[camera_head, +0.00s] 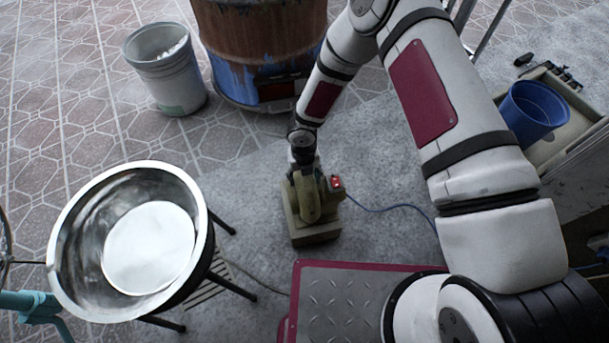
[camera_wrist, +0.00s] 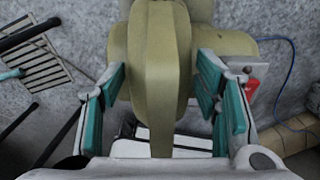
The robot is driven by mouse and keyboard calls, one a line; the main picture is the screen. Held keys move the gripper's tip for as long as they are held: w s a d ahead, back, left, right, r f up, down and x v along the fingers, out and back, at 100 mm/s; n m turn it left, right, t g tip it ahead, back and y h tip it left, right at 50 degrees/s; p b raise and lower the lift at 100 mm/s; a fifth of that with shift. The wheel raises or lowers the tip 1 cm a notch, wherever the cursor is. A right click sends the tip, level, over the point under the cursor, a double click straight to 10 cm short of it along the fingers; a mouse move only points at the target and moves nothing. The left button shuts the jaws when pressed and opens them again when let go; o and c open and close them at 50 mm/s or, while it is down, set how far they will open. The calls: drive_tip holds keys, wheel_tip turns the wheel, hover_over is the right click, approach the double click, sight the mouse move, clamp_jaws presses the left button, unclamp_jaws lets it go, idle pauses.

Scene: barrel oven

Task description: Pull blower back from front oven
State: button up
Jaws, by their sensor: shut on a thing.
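The blower (camera_head: 314,215) is a yellow-beige unit with a red switch, standing on the grey floor in the head view. My gripper (camera_head: 304,165) is above it, reaching down onto its top. In the wrist view the blower's rounded body (camera_wrist: 158,60) fills the middle, and my gripper (camera_wrist: 165,95) has its teal-padded fingers on either side of it, shut on it. The barrel oven (camera_head: 262,45), brown wood with a blue-painted lower part, stands behind the blower with a dark opening low on its front. The blower is apart from the oven, with bare floor between them.
A metal bowl (camera_head: 72,245) on a dark-legged stand is at the left. A grey bucket (camera_head: 165,72) stands left of the oven. A blue cable (camera_head: 390,208) runs right from the blower. A blue pot (camera_head: 535,112) sits at the right.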

drive_tip(key=shift+w+a+f+b, duration=0.1)
drive_tip(key=shift+f+b, duration=0.2)
drive_tip(key=shift+b, duration=0.05)
idle(0.3)
drive_tip(key=o, duration=1.8)
drive_tip(key=shift+c, duration=0.2)
drive_tip(key=shift+s+f, duration=0.15)
drive_tip(key=shift+s, duration=0.1)
wheel_tip(320, 180, up, 12)
drive_tip(key=shift+w+r, duration=0.1)
drive_tip(key=shift+r, duration=0.05)
